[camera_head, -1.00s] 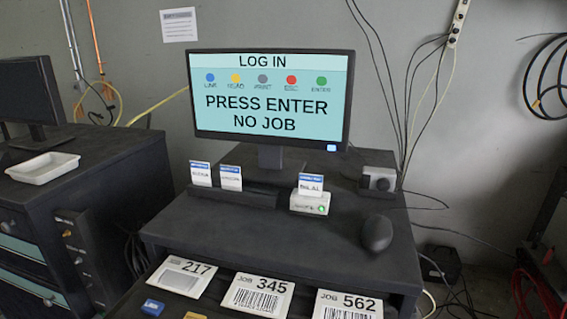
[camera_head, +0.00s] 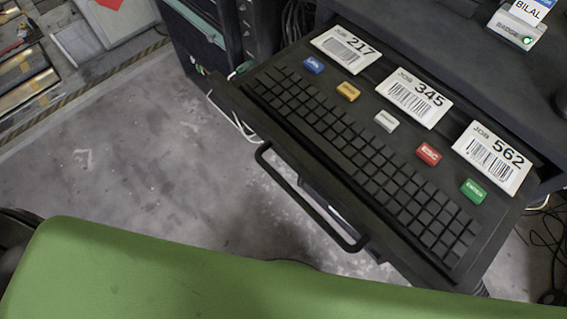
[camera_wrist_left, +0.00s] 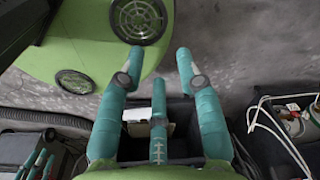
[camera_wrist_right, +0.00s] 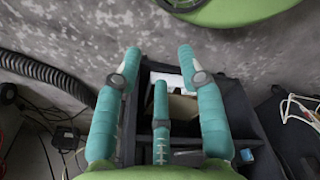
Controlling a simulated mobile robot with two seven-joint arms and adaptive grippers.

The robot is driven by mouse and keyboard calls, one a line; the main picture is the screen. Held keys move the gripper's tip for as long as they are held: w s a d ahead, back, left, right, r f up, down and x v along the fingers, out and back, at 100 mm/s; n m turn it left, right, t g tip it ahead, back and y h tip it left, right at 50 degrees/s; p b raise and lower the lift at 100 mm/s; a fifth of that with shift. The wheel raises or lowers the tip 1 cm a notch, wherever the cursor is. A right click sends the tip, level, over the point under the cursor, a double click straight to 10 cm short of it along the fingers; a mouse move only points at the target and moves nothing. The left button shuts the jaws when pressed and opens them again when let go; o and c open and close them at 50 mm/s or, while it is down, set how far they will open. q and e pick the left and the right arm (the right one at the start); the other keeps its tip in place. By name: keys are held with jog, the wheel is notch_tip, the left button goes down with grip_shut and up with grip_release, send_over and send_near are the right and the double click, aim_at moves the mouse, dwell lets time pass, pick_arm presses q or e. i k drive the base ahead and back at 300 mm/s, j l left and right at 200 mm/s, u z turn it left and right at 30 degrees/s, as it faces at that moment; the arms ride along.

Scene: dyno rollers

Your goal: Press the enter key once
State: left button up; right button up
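The green enter key (camera_head: 473,190) sits at the right end of a row of coloured keys on the pulled-out keyboard tray (camera_head: 320,165), just below the JOB 562 card. Nothing touches it in the head view. Neither gripper shows in the head view. My left gripper (camera_wrist_left: 160,72) is open and empty in the left wrist view, its teal fingers spread. My right gripper (camera_wrist_right: 160,72) is open and empty in the right wrist view. Neither wrist view shows the enter key.
Blue (camera_head: 313,65), yellow (camera_head: 348,91), white (camera_head: 386,121) and red (camera_head: 429,153) keys lie left of the enter key. A black handle (camera_head: 310,205) juts from the tray's front. The floor left of it is clear.

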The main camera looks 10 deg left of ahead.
aim_at(470, 189)
jog(key=k+l+z, duration=0.1)
jog(key=l+z, duration=0.25)
jog(key=k+l+z, duration=0.1)
jog(key=z, duration=0.25)
